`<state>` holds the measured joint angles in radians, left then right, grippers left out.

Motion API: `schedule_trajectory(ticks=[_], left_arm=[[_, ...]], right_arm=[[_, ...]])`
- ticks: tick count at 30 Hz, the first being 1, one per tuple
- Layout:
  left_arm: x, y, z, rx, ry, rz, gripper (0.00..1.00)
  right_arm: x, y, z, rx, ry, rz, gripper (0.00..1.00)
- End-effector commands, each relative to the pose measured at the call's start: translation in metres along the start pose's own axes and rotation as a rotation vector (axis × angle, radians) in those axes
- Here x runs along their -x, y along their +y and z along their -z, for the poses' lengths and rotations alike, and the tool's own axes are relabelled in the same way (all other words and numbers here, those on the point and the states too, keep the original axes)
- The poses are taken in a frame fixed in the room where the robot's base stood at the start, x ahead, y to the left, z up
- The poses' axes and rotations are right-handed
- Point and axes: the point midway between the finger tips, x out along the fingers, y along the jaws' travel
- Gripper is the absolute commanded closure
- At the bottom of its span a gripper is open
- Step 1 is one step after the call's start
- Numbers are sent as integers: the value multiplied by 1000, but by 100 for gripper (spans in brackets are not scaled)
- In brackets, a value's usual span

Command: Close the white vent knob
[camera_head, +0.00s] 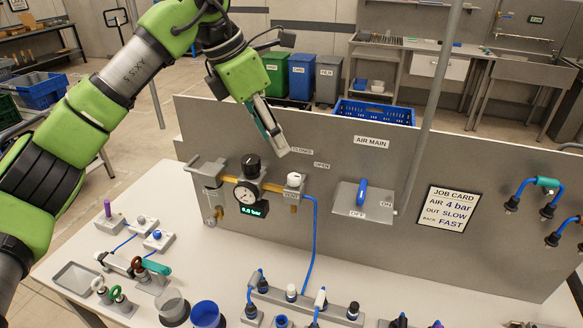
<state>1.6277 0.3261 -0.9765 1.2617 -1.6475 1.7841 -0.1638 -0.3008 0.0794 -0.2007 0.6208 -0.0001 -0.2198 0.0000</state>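The white vent knob (294,179) sits at the right end of the brass air line on the grey panel, with a small label below it. "CLOSED" (301,152) and "OPEN" (321,166) labels are on the panel above and right of it. I cannot make out which way the knob points. My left gripper (277,146) reaches down from the upper left, its tips just above and left of the knob, apart from it in the picture. Its fingers overlap from this angle, so their opening is unclear. Nothing shows between them. My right gripper is out of view.
A black regulator knob (251,165), gauge (246,193) and digital display (254,209) sit left of the vent knob. A blue hose (314,240) runs down from it. A blue-handled air main lever (361,192) and a post (433,110) stand right. Fittings crowd the bench (330,280).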

Motion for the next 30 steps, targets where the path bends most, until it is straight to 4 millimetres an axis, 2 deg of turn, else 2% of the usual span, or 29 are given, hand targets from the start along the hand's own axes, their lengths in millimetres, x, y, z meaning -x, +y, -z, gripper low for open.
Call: schedule_trajectory(ticks=[9,15,21,28,29,30], left_arm=[[-67,-2,-1,0,1,6,63],[-96,-1,-1,0,0,5,63],[-107,-1,-1,0,-2,2,63],[-108,-1,-1,0,-2,2,63],[-108,-1,-1,0,-2,2,68],[-108,-1,-1,0,-2,2,78]], right_arm=[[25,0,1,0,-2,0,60],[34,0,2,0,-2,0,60],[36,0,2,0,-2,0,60],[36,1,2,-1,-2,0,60],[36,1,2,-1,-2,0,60],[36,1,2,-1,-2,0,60]])
